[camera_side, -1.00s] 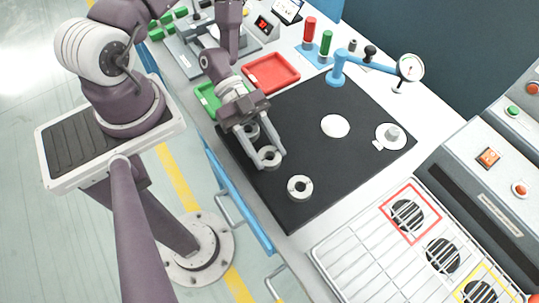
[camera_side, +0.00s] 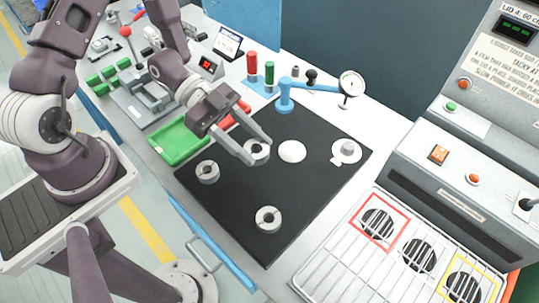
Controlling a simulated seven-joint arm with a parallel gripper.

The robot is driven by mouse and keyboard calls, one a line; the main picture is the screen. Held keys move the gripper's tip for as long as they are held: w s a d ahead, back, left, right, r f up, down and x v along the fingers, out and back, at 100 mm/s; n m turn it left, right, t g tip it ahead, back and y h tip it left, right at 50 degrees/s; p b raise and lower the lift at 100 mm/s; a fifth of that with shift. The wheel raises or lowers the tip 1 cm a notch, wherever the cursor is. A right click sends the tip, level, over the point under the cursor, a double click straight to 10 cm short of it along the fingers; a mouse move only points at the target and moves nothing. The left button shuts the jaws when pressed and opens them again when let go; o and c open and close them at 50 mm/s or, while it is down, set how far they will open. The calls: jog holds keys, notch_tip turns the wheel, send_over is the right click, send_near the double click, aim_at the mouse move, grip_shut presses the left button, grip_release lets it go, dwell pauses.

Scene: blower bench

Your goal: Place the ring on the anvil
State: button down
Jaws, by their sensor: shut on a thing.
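My gripper (camera_side: 259,152) is shut on a grey metal ring (camera_side: 257,147), with its fingers on either side of it. The ring is over the black mat, left of a flat white disc (camera_side: 292,151) and apart from it in the picture; I cannot tell its exact height. A round pale plate with a small grey cylinder (camera_side: 346,151) sits at the mat's right. I cannot tell for sure which piece is the anvil.
A blue stand (camera_side: 285,100) carries a dial gauge (camera_side: 352,84) above the mat's back right. A wire rack (camera_side: 345,260) is at front right. The black mat (camera_side: 235,200) is clear between the rings.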

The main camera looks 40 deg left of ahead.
aim_at(287, 149)
jog(key=w+r+n+t, duration=0.1)
jog(key=w+n+t, duration=0.2)
jog(key=w, duration=0.8)
jog(key=f, duration=0.9)
jog(key=shift+s+d+f, duration=0.1)
jog(key=shift+s+d, duration=0.05)
jog(key=shift+d, duration=0.25)
jog(key=shift+f+y, duration=0.15)
jog(key=shift+y, duration=0.15)
jog(key=c, duration=0.8)
grip_release()
jog(key=shift+c, duration=0.2)
